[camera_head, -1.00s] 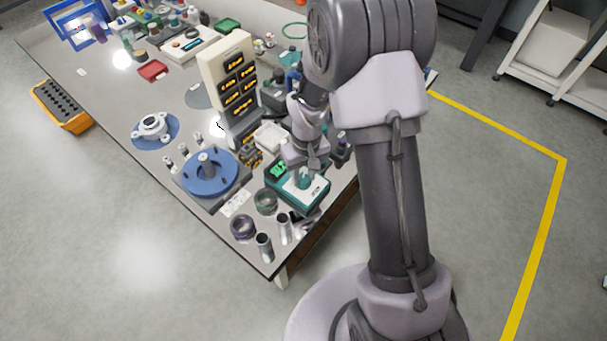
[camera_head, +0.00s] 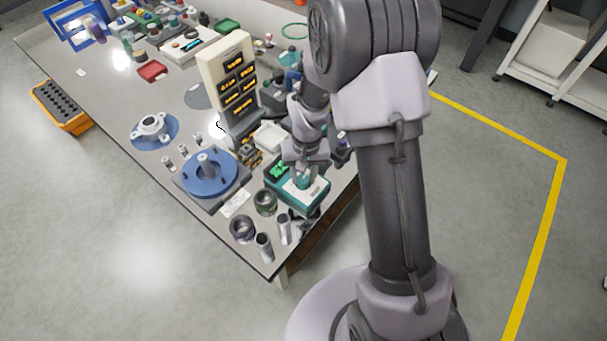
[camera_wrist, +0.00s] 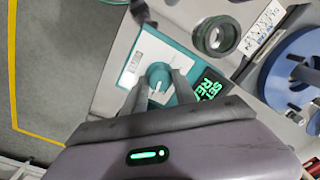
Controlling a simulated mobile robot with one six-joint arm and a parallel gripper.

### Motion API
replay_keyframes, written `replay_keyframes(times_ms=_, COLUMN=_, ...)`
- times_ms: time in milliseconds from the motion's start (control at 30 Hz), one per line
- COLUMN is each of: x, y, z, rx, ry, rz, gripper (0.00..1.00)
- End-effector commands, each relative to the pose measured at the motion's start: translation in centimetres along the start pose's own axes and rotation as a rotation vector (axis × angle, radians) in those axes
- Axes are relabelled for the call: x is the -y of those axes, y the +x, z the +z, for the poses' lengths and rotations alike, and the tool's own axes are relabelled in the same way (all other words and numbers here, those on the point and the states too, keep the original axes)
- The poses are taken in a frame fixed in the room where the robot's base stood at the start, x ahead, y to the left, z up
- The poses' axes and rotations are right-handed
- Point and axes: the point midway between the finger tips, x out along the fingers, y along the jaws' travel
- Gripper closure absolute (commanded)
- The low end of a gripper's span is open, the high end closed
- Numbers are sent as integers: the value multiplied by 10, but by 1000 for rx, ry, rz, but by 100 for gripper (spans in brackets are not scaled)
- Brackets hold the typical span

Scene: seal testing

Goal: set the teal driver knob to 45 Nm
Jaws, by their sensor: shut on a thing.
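The teal driver unit (camera_head: 312,197) sits near the front edge of the table, with a white dial face and a small green-lit display (camera_head: 278,171). In the wrist view its teal knob (camera_wrist: 158,76) stands on the white face (camera_wrist: 150,52), with a pale pointer mark on top. My gripper (camera_wrist: 160,88) has its two fingers on either side of the knob and is shut on it. The display (camera_wrist: 208,86) shows green text, partly cut off by my gripper, reading roughly "SET" and "REA"; no number is legible. The dial's scale is too small to read.
A dark ring (camera_head: 242,228), a green-lined ring (camera_head: 265,202) and metal cylinders (camera_head: 264,247) stand close by at the table's front corner. A blue round fixture (camera_head: 210,178) is to the left. A cream panel with lit readouts (camera_head: 228,80) stands behind.

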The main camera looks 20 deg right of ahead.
Motion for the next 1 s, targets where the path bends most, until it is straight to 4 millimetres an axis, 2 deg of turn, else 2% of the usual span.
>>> replay_keyframes(times_ms=167, x=0, y=0, z=0, rx=1, ry=2, rz=0, gripper=100)
replay_keyframes(times_ms=200, x=0, y=0, z=0, rx=1, ry=1, rz=0, gripper=65)
replay_keyframes(times_ms=300, x=0, y=0, z=0, rx=1, ry=1, rz=0, gripper=45)
replay_keyframes(times_ms=667, x=0, y=-5, z=0, rx=-1, ry=0, rz=0, gripper=45)
replay_keyframes(times_ms=767, x=0, y=-22, z=0, rx=-2, ry=0, rz=0, gripper=45)
replay_keyframes(times_ms=1000, x=0, y=-101, z=-1, rx=-3, ry=1, rz=-1, gripper=45)
